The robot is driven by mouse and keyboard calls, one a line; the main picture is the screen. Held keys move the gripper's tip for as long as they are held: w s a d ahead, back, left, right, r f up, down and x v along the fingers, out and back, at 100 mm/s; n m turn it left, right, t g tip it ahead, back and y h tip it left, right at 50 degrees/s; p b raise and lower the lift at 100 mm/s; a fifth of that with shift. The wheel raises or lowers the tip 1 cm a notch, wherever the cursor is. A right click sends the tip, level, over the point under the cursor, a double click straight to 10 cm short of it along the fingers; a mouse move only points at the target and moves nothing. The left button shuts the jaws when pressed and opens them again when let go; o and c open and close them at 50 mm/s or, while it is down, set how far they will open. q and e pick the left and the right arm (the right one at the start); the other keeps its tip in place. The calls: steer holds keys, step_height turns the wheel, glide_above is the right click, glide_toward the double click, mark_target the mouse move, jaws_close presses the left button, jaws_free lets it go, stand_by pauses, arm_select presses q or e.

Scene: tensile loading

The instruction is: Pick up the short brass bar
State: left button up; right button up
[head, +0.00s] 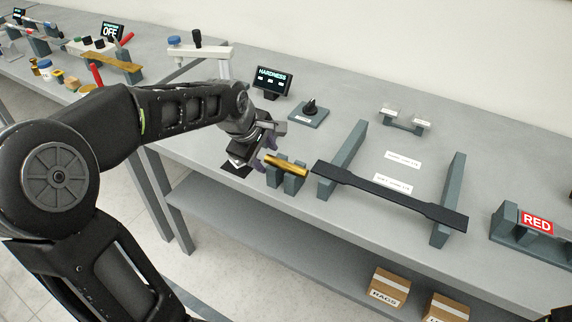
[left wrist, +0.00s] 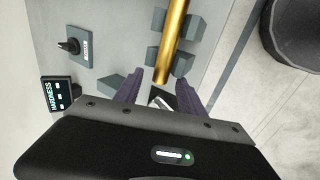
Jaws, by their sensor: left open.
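The short brass bar (head: 286,165) lies across a small grey two-post rest (head: 293,184) near the front edge of the bench. My left gripper (head: 256,150) is open just left of the bar's left end in the head view. In the left wrist view the bar (left wrist: 173,40) runs from the top edge down to its near end, between the grey rest blocks (left wrist: 168,60). The open fingers (left wrist: 160,92) stand either side of that near end, with no grip visible.
A long dark flat bar (head: 390,194) lies across two grey rails (head: 447,205) to the right. A HARDNESS display (head: 272,80) and a dark knob on a base (head: 309,110) stand behind. A grey block with a RED label (head: 537,222) is at far right.

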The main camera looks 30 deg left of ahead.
stand_by(0.5)
arm_select(q)
jaws_close()
stand_by(0.3)
stand_by(1.0)
